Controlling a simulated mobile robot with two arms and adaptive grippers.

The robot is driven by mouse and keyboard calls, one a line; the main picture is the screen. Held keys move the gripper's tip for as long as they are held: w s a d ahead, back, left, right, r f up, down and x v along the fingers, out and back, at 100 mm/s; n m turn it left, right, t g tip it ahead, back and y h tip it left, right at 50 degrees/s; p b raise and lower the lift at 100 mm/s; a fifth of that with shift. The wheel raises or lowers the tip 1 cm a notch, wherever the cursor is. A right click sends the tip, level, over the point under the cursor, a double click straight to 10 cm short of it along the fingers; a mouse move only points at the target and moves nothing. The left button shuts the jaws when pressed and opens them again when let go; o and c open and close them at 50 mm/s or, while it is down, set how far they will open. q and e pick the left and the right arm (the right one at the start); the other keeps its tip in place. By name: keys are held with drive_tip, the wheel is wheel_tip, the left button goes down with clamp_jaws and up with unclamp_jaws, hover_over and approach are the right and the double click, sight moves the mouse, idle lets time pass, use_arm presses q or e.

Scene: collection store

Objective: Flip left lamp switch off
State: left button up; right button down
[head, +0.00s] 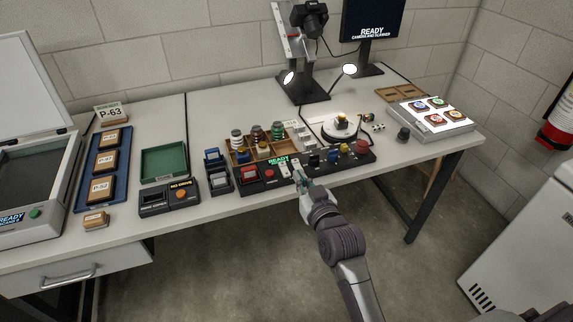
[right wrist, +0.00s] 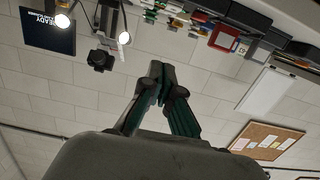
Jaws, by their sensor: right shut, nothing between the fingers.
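A long black control panel (head: 325,166) lies along the table's front edge, with a green READY display, a red button and a row of colored knobs. Pale switch plates (head: 284,170) sit just right of the red button; their up or down position is too small to tell. My right gripper (head: 301,178) is shut and empty at the panel's front edge, close to these plates; contact cannot be told. Its closed fingertips also show in the right wrist view (right wrist: 161,75). The left lamp (head: 289,77) and right lamp (head: 349,69) both glow white. My left gripper is out of view.
Behind the panel stands a wooden rack (head: 240,155) with several spools. A camera stand (head: 306,85) and a monitor (head: 371,25) are at the back. A black box with an orange button (head: 181,194) and a green tray (head: 164,162) lie to the left.

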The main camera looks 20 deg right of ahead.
hover_over(287, 172)
drive_tip(key=shift+f, duration=0.65)
wheel_tip(287, 172, down, 3)
drive_tip(key=shift+w+r, duration=0.1)
drive_tip(key=shift+r, duration=0.05)
drive_tip(key=shift+f+b, duration=0.3)
drive_tip(key=shift+f, duration=0.2)
